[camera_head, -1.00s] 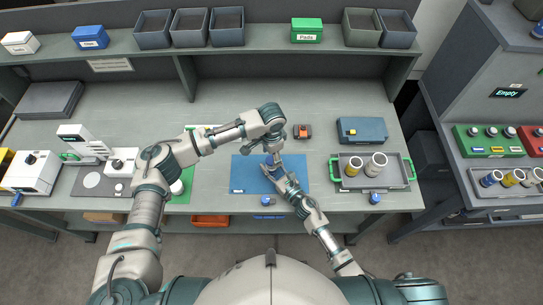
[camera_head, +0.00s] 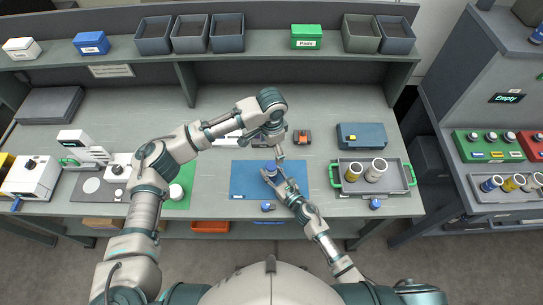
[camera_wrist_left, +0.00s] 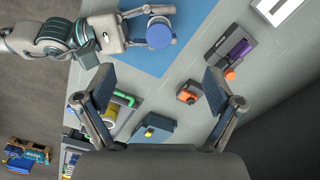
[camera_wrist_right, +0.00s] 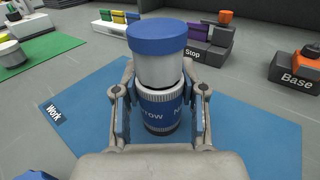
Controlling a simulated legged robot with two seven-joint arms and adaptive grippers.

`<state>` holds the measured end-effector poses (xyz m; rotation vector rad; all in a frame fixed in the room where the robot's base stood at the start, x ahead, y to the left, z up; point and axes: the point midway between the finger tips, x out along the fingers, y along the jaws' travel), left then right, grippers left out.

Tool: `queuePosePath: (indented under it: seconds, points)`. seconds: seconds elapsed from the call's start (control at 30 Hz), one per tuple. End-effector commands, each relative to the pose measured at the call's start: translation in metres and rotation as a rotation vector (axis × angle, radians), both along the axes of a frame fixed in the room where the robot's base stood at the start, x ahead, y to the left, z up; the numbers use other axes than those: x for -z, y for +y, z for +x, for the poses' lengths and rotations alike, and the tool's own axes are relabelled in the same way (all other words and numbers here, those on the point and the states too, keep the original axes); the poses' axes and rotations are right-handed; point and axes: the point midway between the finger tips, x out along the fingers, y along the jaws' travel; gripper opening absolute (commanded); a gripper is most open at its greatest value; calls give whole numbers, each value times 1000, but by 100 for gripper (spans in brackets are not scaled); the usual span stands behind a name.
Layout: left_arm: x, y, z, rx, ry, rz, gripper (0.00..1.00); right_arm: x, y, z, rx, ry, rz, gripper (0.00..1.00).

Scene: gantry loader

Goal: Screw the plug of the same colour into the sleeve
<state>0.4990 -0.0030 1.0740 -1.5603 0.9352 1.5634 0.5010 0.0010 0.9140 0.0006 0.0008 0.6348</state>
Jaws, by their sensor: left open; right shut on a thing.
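A sleeve with a blue band and partly readable lettering (camera_wrist_right: 160,110) stands upright over the blue work mat (camera_head: 240,180). My right gripper (camera_wrist_right: 163,96) is shut around it, one finger on each side. A pale grey cylinder with a blue cap (camera_wrist_right: 157,38), the plug, stands upright in the sleeve's top; how deep it sits I cannot tell. The blue cap also shows in the left wrist view (camera_wrist_left: 159,33). My left gripper (camera_wrist_left: 152,78) is open and empty. In the head view it (camera_head: 279,153) is just beyond the sleeve, apart from it.
A grey tray (camera_head: 340,187) with green handles holds a yellow-banded and a whitish cylinder on the right. Small blue pieces lie at the mat's front edge (camera_head: 267,206) and before the tray (camera_head: 375,203). A blue case (camera_head: 365,132) and an orange-black block (camera_head: 302,137) stand behind.

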Motion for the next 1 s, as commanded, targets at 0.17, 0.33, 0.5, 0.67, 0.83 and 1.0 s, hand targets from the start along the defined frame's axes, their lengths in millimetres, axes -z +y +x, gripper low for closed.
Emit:
queuePosePath:
  seconds: [0.17, 0.33, 0.5, 0.67, 0.83, 1.0]
  points:
    - [-29, -1, 0, 0, -1, 0, 93, 0, 0, 0, 0, 1, -1, 0]
    - [-41, 0, 0, 0, 0, 1, 93, 0, 0, 0, 0, 0, 0, 0]
    - [-42, 0, 0, 0, 0, 1, 93, 0, 0, 0, 0, 0, 0, 0]
    - [-42, 0, 0, 0, 0, 1, 93, 0, 0, 0, 0, 0, 0, 51]
    - [-42, 0, 0, 0, 0, 1, 93, 0, 0, 0, 0, 0, 0, 71]
    - [-42, 0, 0, 0, 0, 1, 93, 0, 0, 0, 0, 0, 0, 71]
